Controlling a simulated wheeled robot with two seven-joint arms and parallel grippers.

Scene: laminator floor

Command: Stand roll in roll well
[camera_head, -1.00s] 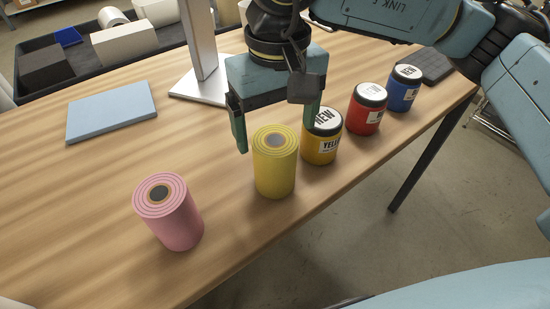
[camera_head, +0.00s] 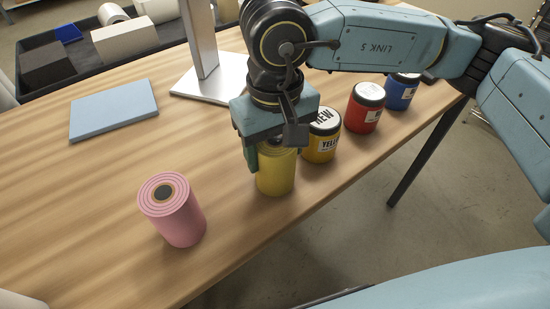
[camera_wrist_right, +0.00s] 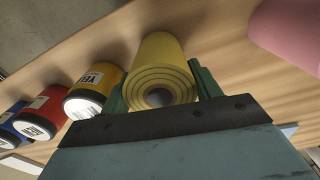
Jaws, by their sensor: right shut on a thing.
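A yellow roll (camera_head: 276,177) stands upright on the wooden table, and its top is partly hidden by my right gripper (camera_head: 270,152). My right gripper is shut on the yellow roll from above. In the right wrist view the yellow roll (camera_wrist_right: 160,72) lies between the two green fingers of the right gripper (camera_wrist_right: 160,92). A pink roll (camera_head: 172,212) stands upright on the table to the left, apart from the gripper. I cannot pick out a roll well for certain. My left gripper is not in view.
Yellow (camera_head: 322,140), red (camera_head: 364,108) and blue (camera_head: 402,92) jars stand in a row right of the yellow roll. A blue slab (camera_head: 112,108) lies at left. A metal stand (camera_head: 212,82) and a dark tray (camera_head: 88,72) are behind. The table's left middle is clear.

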